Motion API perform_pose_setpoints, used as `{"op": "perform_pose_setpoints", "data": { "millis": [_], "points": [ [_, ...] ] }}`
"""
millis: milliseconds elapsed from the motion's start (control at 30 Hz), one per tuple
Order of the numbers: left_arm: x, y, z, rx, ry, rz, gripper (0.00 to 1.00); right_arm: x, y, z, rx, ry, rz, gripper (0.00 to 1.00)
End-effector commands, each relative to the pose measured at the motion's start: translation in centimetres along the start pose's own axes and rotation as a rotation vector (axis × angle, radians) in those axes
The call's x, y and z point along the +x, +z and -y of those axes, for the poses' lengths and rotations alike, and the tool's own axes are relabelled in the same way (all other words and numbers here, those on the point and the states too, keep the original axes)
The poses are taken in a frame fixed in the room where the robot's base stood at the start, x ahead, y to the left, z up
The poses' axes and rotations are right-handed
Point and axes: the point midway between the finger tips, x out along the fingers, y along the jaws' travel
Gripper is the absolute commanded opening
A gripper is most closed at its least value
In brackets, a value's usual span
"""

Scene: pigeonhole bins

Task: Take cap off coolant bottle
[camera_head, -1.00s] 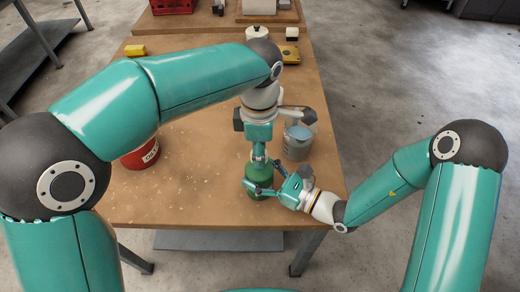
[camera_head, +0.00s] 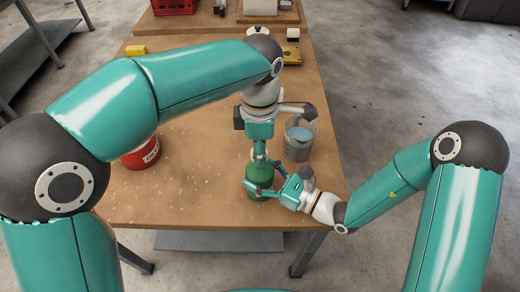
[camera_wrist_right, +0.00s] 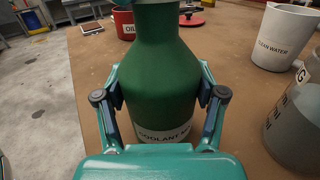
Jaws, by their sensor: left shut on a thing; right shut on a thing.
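The green coolant bottle (camera_head: 257,172) stands upright near the front of the table, and it also fills the middle of the right wrist view (camera_wrist_right: 165,75) with its label low down. My right gripper (camera_head: 262,190) is shut on the bottle's body from the right, with one finger on each side in the right wrist view (camera_wrist_right: 163,95). My left gripper (camera_head: 259,153) points down from above and is shut at the bottle's top, on the cap. The cap itself is hidden by the left fingers in the head view and is out of the right wrist view.
A red can (camera_head: 141,155) stands left of the bottle. A grey clear beaker (camera_head: 299,141) stands close behind the right gripper. A white cup marked clean water (camera_wrist_right: 286,38) shows in the right wrist view. The wooden table (camera_head: 190,195) is clear at front left.

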Motion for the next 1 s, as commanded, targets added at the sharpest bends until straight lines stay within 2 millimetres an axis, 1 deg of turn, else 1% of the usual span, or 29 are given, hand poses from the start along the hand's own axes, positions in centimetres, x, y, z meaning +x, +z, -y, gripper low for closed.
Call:
{"op": "perform_pose_setpoints", "data": {
  "millis": [33, 300, 767, 867, 1000],
  "points": [
    [-0.4, -0.2, -0.2, -0.002, 0.008, -0.001, 0.00, -0.1, -0.1, 0.0, 0.002, 0.000, -0.003, 0.00],
    [-1.3, -0.1, -0.2, -0.001, 0.007, 0.000, 0.00, -0.1, -0.1, 0.0, 0.003, -0.001, -0.003, 0.00],
    [-1.6, -0.1, 0.0, 0.000, 0.002, 0.000, 0.00, 0.0, -0.1, 0.0, 0.002, 0.000, -0.003, 0.00],
    [-2.2, 0.0, -0.1, 0.000, 0.004, 0.002, 0.00, 0.0, -0.1, 0.0, 0.002, 0.000, -0.003, 0.00],
    [-3.9, 0.0, -0.1, 0.001, 0.004, 0.001, 0.00, 0.0, -0.1, 0.0, 0.002, 0.000, -0.003, 0.00]
  ]
}}
